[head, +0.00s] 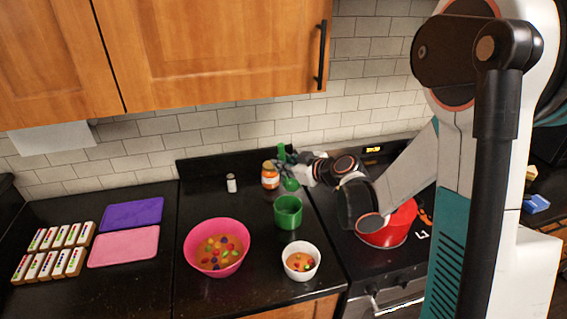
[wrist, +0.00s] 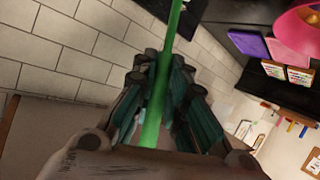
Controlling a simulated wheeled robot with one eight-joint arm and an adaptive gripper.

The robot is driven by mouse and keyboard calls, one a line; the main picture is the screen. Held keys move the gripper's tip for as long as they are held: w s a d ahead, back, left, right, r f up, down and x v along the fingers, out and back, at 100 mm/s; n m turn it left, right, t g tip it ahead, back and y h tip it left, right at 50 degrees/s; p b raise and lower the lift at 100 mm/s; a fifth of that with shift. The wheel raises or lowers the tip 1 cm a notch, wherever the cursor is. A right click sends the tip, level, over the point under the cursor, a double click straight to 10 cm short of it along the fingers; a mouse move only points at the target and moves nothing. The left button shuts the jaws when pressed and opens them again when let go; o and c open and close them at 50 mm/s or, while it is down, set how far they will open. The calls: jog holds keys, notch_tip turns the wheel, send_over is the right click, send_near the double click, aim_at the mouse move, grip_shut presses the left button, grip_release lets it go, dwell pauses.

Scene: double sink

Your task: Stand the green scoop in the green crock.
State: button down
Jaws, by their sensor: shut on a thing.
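The green scoop (head: 291,184) is in my gripper (head: 287,167), held roughly upright. A bit of green shows above the fingers and a rounded green part below them. In the wrist view the scoop's long green handle (wrist: 158,105) runs between the two closed fingers (wrist: 160,85). The green crock (head: 288,212) stands on the dark counter, just below the scoop in the head view. The scoop appears apart from the crock, above or behind its rim; the exact gap is hard to tell.
An orange-labelled jar (head: 270,178) stands close left of the scoop. A pink bowl (head: 216,247) and a white bowl (head: 301,262) sit in front of the crock. A red pot (head: 388,226) is on the stove at right. Purple (head: 132,214) and pink boards (head: 124,247) lie left.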

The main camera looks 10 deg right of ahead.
notch_tip(320, 180, down, 10)
jog(key=b, duration=0.8)
jog(key=shift+r, duration=0.1)
dwell(0.3)
jog(key=c, duration=1.5)
grip_release()
jog(key=shift+c, duration=0.2)
jog(key=v, duration=1.2)
